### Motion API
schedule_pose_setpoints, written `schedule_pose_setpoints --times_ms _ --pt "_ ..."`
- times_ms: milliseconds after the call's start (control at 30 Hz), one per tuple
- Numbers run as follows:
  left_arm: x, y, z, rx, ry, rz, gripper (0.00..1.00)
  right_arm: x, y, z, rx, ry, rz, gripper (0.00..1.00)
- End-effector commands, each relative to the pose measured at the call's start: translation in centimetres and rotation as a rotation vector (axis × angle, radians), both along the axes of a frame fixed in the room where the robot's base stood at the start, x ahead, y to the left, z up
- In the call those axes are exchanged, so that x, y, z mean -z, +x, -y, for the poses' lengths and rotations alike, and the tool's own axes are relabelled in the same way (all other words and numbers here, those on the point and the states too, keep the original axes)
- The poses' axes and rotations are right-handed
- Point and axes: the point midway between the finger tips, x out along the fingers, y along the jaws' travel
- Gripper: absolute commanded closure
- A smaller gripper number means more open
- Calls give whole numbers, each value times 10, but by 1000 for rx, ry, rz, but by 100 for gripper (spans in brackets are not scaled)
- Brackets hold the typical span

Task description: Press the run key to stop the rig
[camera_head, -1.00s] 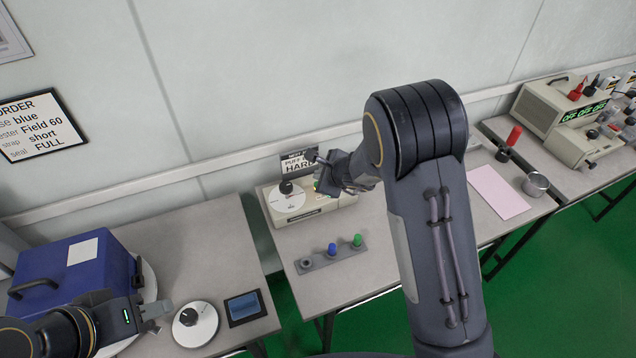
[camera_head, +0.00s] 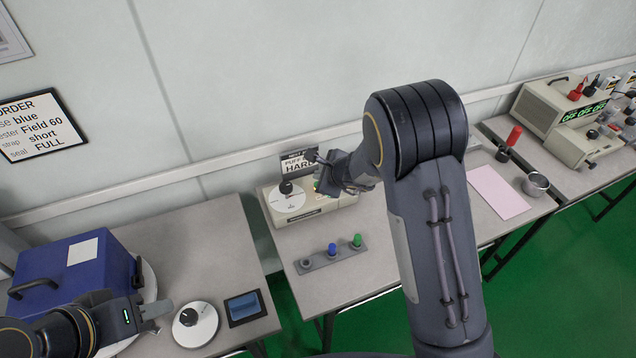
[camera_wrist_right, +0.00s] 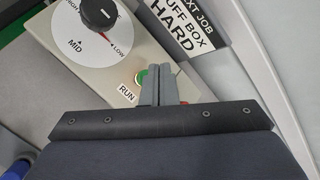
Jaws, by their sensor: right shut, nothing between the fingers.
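The run key (camera_wrist_right: 139,76) is a round green button beside the RUN label on a beige tester box, seen in the right wrist view. The box also shows in the head view (camera_head: 309,211), with a white dial and black knob (camera_wrist_right: 98,14) whose red pointer is near LOW. My right gripper (camera_wrist_right: 157,68) is shut and empty, its fingertips over the key's right part. Whether they touch it I cannot tell. In the head view my right wrist (camera_head: 335,178) hides most of the key. My left gripper (camera_head: 158,310) is beside a blue case; its jaw opening is unclear.
A strip with blue and green knobs (camera_head: 331,253) lies in front of the box. A sign (camera_head: 298,163) stands behind it. The blue case (camera_head: 75,272), a white dial (camera_head: 195,325) and a dark-framed blue pad (camera_head: 245,308) are on the left table. A metal cup (camera_head: 535,184) stands right.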

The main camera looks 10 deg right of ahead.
Motion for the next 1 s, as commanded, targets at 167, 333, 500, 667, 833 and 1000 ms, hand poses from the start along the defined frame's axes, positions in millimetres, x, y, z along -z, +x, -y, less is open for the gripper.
schedule_pose_setpoints --times_ms 167,333,500,667,833,1000 --pt "1 0 0 0 0 0 64 0 0 0 0 0 0 100" --pt "7 0 0 0 0 0 64 5 0 0 0 0 0 100" --pt "15 0 0 0 0 0 64 9 0 0 0 1 1 100" --pt "17 0 0 0 0 0 64 9 0 0 1 0 1 100" --pt "16 0 0 0 0 0 64 9 0 0 0 0 0 100" --pt "17 0 0 0 0 0 64 9 0 0 0 0 0 100"
